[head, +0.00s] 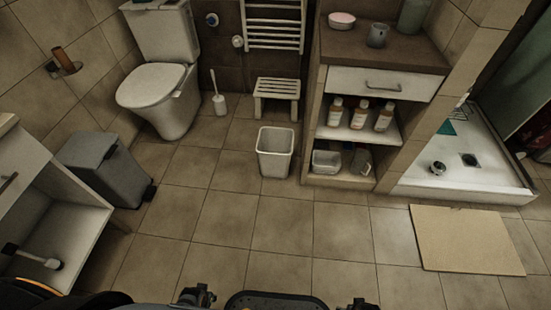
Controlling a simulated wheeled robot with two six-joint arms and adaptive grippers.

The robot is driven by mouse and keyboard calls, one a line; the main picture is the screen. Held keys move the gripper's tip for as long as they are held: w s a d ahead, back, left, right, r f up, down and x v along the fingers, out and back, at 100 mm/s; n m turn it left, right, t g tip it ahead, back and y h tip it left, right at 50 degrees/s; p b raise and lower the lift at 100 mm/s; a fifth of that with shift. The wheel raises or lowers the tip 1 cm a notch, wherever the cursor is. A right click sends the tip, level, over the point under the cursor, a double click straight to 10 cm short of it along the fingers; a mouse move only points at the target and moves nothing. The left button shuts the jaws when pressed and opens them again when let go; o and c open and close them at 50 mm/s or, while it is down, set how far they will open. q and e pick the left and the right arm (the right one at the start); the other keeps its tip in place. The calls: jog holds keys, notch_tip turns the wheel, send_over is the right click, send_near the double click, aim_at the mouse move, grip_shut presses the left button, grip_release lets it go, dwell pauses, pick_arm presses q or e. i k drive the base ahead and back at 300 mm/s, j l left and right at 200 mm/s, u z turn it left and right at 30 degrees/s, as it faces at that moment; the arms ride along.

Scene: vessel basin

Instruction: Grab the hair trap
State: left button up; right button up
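A small round metal piece, which looks like the hair trap (437,168), sits on the white shower tray (490,180) at the right of the head view. It lies left of a dark square drain opening (470,159) and apart from it. Dark parts that look like my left gripper (197,296) and my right gripper (364,305) show at the bottom edge, mostly cut off. Both are far from the shower tray. Their fingers cannot be made out, and I see nothing held.
A beige mat (466,240) lies before the shower tray's raised front edge. A shelf unit (384,83) with bottles stands left of the shower. A white bin (276,152), a stool (276,89), a toilet (158,88) and a grey pedal bin (104,170) stand farther left. The middle floor is clear.

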aim_at(378, 33)
jog(key=i+l, duration=0.15)
jog(key=i, duration=0.35)
jog(key=i+l, duration=0.15)
jog(key=i, duration=0.4)
jog(key=i+z, duration=0.1)
jog(key=z, duration=0.3)
jog(key=i+z, duration=0.1)
jog(key=z, duration=0.35)
jog(key=i+z, duration=0.1)
jog(key=z, duration=0.75)
